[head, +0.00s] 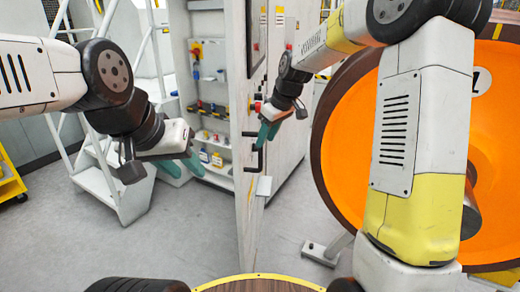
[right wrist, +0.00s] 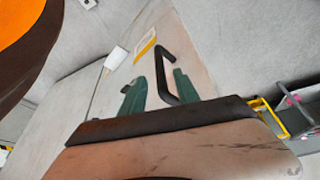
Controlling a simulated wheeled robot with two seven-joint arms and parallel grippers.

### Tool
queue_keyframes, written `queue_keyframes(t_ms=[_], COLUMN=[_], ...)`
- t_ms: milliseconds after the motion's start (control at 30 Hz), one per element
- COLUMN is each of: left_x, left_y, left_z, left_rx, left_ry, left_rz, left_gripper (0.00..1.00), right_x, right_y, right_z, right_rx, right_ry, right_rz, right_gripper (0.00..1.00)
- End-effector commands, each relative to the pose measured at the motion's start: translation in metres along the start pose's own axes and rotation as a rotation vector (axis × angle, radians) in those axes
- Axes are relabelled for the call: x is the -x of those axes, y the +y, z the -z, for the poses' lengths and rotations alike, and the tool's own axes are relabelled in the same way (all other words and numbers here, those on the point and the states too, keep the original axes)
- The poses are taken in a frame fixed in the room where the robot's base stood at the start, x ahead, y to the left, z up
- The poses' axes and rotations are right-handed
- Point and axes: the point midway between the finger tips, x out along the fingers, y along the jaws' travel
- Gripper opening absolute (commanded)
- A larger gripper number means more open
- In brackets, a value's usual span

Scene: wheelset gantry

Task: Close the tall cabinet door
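The tall cabinet door (head: 246,100) stands open in the head view, seen nearly edge-on, with the shelved cabinet interior (head: 210,85) to its left. A black bar handle (head: 258,158) sits on the door's right-hand face. My right gripper (head: 268,135) is at this handle. In the right wrist view, the black handle (right wrist: 162,75) lies between the two green fingertips of my right gripper (right wrist: 159,80). The fingers are apart, with a gap on the left side of the bar; firm contact does not show. My left gripper (head: 183,166) is open and empty, left of the door.
A large orange wheel (head: 345,125) with a dark rim stands close on the right. White steps (head: 105,180) stand at the left, with a yellow frame (head: 8,180) beyond. Grey floor (head: 195,235) is clear left of the door. A support foot (head: 320,252) stands right of it.

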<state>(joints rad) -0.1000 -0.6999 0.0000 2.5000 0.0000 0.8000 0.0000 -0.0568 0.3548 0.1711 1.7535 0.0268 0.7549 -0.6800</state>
Motion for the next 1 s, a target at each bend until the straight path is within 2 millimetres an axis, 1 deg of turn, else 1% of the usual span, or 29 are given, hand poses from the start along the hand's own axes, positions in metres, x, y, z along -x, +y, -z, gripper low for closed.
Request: queue_keyframes(t_ms=[300, 433, 600, 833, 900, 967, 1000], left_x=[0.0, 0.0, 0.0, 0.0, 0.0, 0.0, 0.0], left_y=[0.0, 0.0, 0.0, 0.0, 0.0, 0.0, 0.0], left_z=[0.0, 0.0, 0.0, 0.0, 0.0, 0.0, 0.0], left_rx=[0.0, 0.0, 0.0, 0.0, 0.0, 0.0, 0.0], left_ry=[0.0, 0.0, 0.0, 0.0, 0.0, 0.0, 0.0], left_rz=[0.0, 0.0, 0.0, 0.0, 0.0, 0.0, 0.0], left_gripper=[0.36, 0.36, 0.36, 0.36, 0.36, 0.36, 0.36], right_x=[-0.049, -0.064, -0.072, -0.073, -0.073, -0.073, -0.073], right_y=[-0.001, -0.001, -0.001, 0.0, 0.0, 0.0, 0.0], right_z=[-0.001, -0.001, -0.001, 0.0, 0.0, 0.0, 0.0], right_rx=[0.0, -0.001, -0.001, -0.001, -0.001, -0.002, -0.001], right_ry=[-0.002, -0.001, 0.0, 0.0, 0.0, 0.0, 0.0], right_rz=[0.002, 0.001, 0.0, -0.001, -0.001, -0.001, -0.001], right_gripper=[0.38, 0.38, 0.38, 0.38, 0.24, 0.12, 0.05])
